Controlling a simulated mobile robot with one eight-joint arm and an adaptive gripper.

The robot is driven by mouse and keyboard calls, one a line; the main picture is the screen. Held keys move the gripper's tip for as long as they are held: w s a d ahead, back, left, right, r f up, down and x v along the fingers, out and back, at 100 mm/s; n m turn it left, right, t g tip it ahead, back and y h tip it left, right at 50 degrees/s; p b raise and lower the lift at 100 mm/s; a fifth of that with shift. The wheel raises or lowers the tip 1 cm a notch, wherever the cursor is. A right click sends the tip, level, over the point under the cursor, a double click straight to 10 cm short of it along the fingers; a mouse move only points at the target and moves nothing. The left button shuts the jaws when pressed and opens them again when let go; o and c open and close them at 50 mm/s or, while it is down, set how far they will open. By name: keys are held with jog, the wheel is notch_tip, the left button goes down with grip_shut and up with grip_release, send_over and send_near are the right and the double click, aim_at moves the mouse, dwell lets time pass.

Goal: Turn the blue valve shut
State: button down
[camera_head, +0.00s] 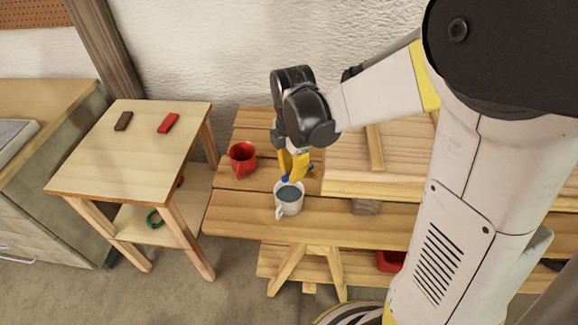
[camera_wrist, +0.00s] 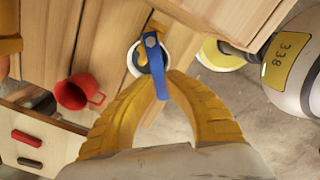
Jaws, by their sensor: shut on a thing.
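In the head view only a small blue part (camera_head: 286,179) shows below my gripper (camera_head: 294,168). My gripper's yellow fingers (camera_wrist: 160,88) are shut on the lower part of the blue handle. A white mug (camera_head: 287,207) with dark contents stands right under it on the bench. In the wrist view the handle crosses in front of the mug's rim (camera_wrist: 131,64). Any valve body or pipe is hidden or too small to tell.
A red mug (camera_head: 242,160) stands on the slatted bench (camera_head: 240,230), left of the white mug. Raised planks (camera_head: 375,185) lie to the right. A side table (camera_head: 120,165) at left holds a red block (camera_head: 168,123) and a brown block (camera_head: 123,121).

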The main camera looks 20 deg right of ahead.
jog(key=shift+s+d+n+p, duration=0.15)
jog(key=shift+s+n, duration=0.3)
jog(key=shift+n, duration=0.55)
jog(key=shift+s+d+n+p, duration=0.1)
jog(key=shift+s+d+n, duration=0.25)
jog(key=shift+n, duration=0.65)
jog(key=shift+s+d+n+p, duration=0.15)
jog(key=shift+s+n, duration=0.35)
jog(key=shift+n, duration=0.5)
jog(key=c, duration=1.4)
grip_release()
jog(key=shift+r, duration=0.1)
notch_tip(320, 180, up, 12)
jog(key=shift+f, duration=0.1)
